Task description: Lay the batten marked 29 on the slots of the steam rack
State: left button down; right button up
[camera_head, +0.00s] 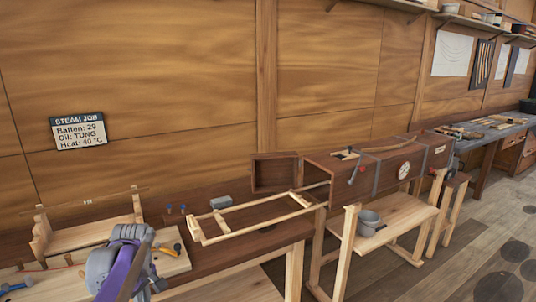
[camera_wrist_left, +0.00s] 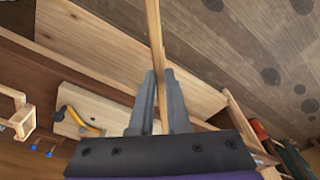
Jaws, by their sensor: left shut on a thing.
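My left gripper (camera_wrist_left: 158,80) is shut on a narrow pale wooden batten (camera_wrist_left: 153,35), which runs up out of the left wrist view; no number shows on it. In the head view my left gripper (camera_head: 135,240) is at the lower left, above the bench, with a thin strip in front of it. The steam rack (camera_head: 240,220), a light wooden ladder-like frame, sticks out from the open end of the brown steam box (camera_head: 385,165). It lies to the right of my left gripper, apart from it, and looks empty. My right gripper is out of view.
A wall sign (camera_head: 78,130) reads batten 29, oil TUNG, heat 40 °C. A wooden stand (camera_head: 90,235) with a thin tagged strip across it is at left. A grey block (camera_head: 221,202) lies behind the rack. A pot (camera_head: 368,222) stands below the box.

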pick_arm(q)
jog(key=s+d+f+m, duration=0.1)
jog(key=d+f+m, duration=0.5)
jog(key=f, duration=0.3)
jog(key=s+d+f+m+h, duration=0.1)
jog(key=s+d+f+m, duration=0.1)
jog(key=d+f+m, duration=0.5)
notch_tip(320, 180, down, 4)
jog(key=shift+d+r+m+t, duration=0.2)
jog(key=shift+d+m+t, duration=0.15)
jog(key=shift+d, duration=0.3)
jog(key=shift+w, duration=0.15)
